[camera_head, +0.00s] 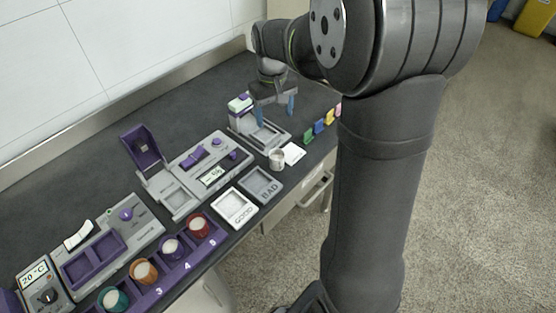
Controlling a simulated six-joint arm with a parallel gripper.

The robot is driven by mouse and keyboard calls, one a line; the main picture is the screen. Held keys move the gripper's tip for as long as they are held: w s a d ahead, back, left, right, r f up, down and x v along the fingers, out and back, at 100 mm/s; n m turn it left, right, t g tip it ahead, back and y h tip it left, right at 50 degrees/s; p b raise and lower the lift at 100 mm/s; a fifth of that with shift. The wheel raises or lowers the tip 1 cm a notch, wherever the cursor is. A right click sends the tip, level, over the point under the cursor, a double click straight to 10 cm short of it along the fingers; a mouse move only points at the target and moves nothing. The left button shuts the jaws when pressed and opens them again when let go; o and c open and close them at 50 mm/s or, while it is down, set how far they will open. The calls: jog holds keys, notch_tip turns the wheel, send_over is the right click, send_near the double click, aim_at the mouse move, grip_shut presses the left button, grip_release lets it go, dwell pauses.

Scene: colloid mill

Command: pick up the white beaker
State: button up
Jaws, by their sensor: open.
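A small white beaker (277,159) stands upright on the dark bench near its front edge, right of the centre of the equipment row. It stands beside a white square of paper or a pad (293,153). My gripper (275,112) hangs above and behind the beaker, over the grey dispensing device (262,134). Its two blue fingers point down and are spread apart with nothing visible between them. The gripper is apart from the beaker. My arm covers the area to the right of the gripper.
White GOOD (220,205) and grey BAD (273,190) trays lie left of the beaker. A grey and purple machine with an open lid (142,146) stands behind them. A purple rack (185,262) holds several coloured cups. Small coloured blocks (318,127) stand along the front edge at right.

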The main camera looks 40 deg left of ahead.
send_over(277, 155)
jog(key=s, duration=0.2)
notch_tip(277, 155, down, 11)
jog(key=shift+w+d+f, duration=0.1)
jog(key=shift+d+f, duration=0.15)
jog(key=shift+f, duration=0.75)
jog(key=shift+w+d+f, duration=0.1)
jog(key=shift+d+f, duration=0.1)
jog(key=shift+f, duration=0.75)
jog(key=shift+w+d+f, duration=0.1)
jog(key=shift+d+f, duration=0.15)
jog(key=shift+f, duration=0.75)
jog(key=c, duration=1.1)
